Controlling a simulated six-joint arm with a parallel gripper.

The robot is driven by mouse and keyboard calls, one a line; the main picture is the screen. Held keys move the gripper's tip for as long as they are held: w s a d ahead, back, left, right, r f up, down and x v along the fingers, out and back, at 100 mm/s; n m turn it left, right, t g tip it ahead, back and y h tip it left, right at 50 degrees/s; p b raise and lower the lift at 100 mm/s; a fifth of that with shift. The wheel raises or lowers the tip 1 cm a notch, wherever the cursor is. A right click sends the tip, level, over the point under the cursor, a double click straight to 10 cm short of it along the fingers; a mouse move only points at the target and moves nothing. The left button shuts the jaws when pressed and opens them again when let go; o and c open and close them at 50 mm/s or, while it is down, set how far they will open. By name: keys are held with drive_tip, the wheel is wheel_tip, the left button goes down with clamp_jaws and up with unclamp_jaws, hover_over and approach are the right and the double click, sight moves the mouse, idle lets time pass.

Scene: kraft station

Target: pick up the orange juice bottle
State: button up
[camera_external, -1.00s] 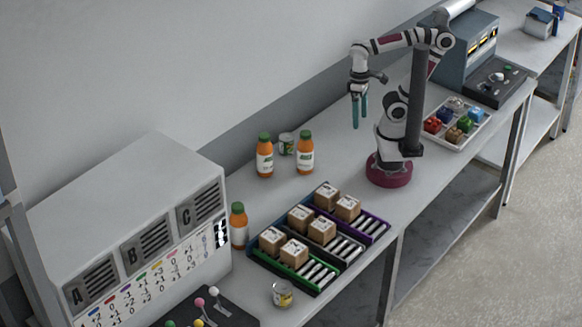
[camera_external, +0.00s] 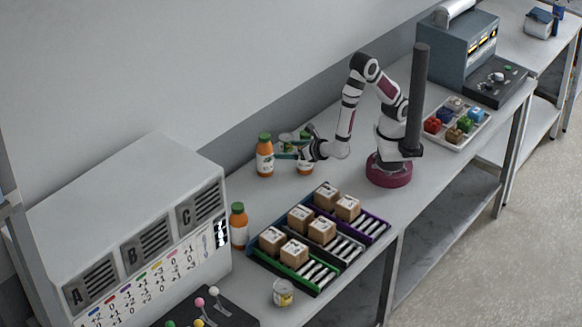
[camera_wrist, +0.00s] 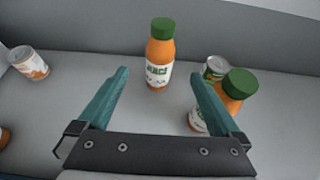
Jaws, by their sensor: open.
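Two orange juice bottles with green caps and white labels stand upright near the wall. The left one (camera_external: 264,158) shows in the wrist view (camera_wrist: 157,58) ahead of my open gripper (camera_wrist: 160,80), centred between the fingers and beyond their tips. The other bottle (camera_external: 305,169) is partly hidden by my gripper (camera_external: 283,149) in the external view. In the wrist view this bottle (camera_wrist: 232,95) stands at the right finger, which covers part of it; touching cannot be told. A third bottle (camera_external: 238,228) stands by the white machine. My gripper holds nothing.
A green-labelled can (camera_wrist: 215,68) stands close to the right bottle; another can (camera_wrist: 31,64) is at the far left of the wrist view. Trays of boxes (camera_external: 323,262) and a front can (camera_external: 282,293) lie nearer. The white machine (camera_external: 140,220) bounds the left.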

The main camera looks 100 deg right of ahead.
sight(259, 150)
drive_tip(key=x, duration=1.6)
drive_tip(key=shift+f, duration=0.15)
clamp_jaws()
